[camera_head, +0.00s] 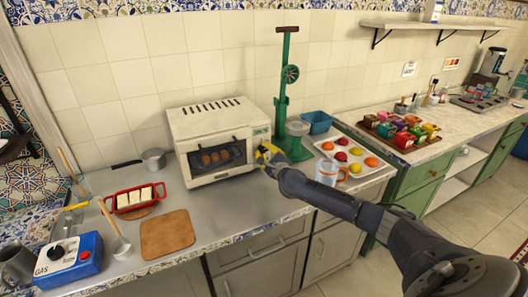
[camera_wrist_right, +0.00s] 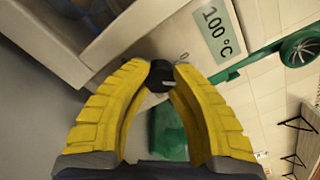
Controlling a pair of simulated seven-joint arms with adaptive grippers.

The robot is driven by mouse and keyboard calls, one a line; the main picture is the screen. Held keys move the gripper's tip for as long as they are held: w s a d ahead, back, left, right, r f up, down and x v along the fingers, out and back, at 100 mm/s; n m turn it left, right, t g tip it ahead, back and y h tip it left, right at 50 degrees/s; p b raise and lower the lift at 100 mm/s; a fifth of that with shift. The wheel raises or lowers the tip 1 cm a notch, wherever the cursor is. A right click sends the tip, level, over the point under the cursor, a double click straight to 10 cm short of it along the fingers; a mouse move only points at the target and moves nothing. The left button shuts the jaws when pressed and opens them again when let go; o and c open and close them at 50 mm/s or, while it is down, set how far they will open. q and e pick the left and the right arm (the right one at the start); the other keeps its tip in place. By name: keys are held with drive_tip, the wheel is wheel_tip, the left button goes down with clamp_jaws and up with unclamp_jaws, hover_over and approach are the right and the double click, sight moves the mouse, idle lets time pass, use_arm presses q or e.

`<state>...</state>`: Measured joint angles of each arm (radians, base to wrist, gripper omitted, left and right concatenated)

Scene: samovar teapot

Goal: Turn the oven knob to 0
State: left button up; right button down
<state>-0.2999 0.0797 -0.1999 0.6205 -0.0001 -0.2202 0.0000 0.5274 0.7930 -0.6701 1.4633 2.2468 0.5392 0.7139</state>
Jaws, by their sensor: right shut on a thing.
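The white toaster oven (camera_head: 204,122) stands on the grey counter against the tiled wall, with several brown round items seen through its front window. My right gripper (camera_head: 268,152) is at the oven's right front side, its yellow fingers over the control panel. In the right wrist view the gripper (camera_wrist_right: 161,76) is shut on the dark oven knob (camera_wrist_right: 161,74), with a fingertip on each side of it. A display above the knob (camera_wrist_right: 217,34) reads 100 °C. The knob's pointer is too small to read. My left gripper is not in view.
A green press (camera_head: 283,95) stands close to the oven's right. A red dish (camera_head: 135,198), a brown board (camera_head: 166,233) and a blue gas box (camera_head: 69,262) are at left.

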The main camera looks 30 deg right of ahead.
drive_tip(key=n, duration=0.4)
drive_tip(key=shift+d+f+n, duration=0.15)
drive_tip(key=shift+n, duration=1.95)
drive_tip(key=shift+d, duration=0.1)
drive_tip(key=c, duration=1.4)
unclamp_jaws()
drive_tip(key=shift+o, duration=0.6)
drive_tip(key=s+a, duration=0.1)
drive_tip(key=s, duration=1.1)
drive_tip(key=shift+a, duration=0.2)
